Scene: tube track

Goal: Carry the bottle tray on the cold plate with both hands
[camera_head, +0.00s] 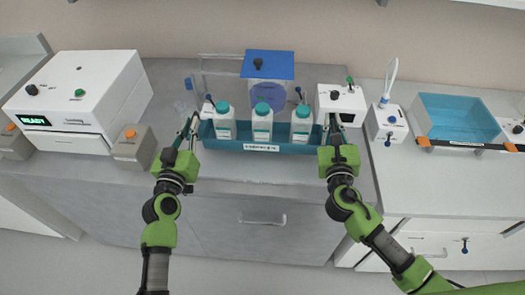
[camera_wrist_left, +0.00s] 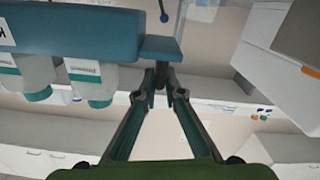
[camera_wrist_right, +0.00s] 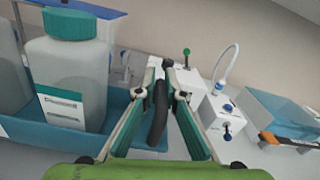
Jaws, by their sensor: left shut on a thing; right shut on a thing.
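The bottle tray (camera_head: 215,143) is a long teal tray with a white label on its front and three white bottles (camera_head: 262,122) with teal caps standing upright in it. My left gripper (camera_head: 194,122) is shut on the tray's left end; the left wrist view shows its fingertips at a teal end tab (camera_wrist_left: 162,48). My right gripper (camera_head: 335,122) is shut at the tray's right end (camera_wrist_right: 120,128), where a dark curved piece shows between the fingers. I cannot tell whether the tray touches the counter. I cannot clearly identify the cold plate.
Behind the tray stands a clear-walled case with a blue top (camera_head: 268,64). A white machine (camera_head: 85,92) reading READY and a grey box (camera_head: 133,147) are at the left. White devices (camera_head: 343,102) stand close to the right.

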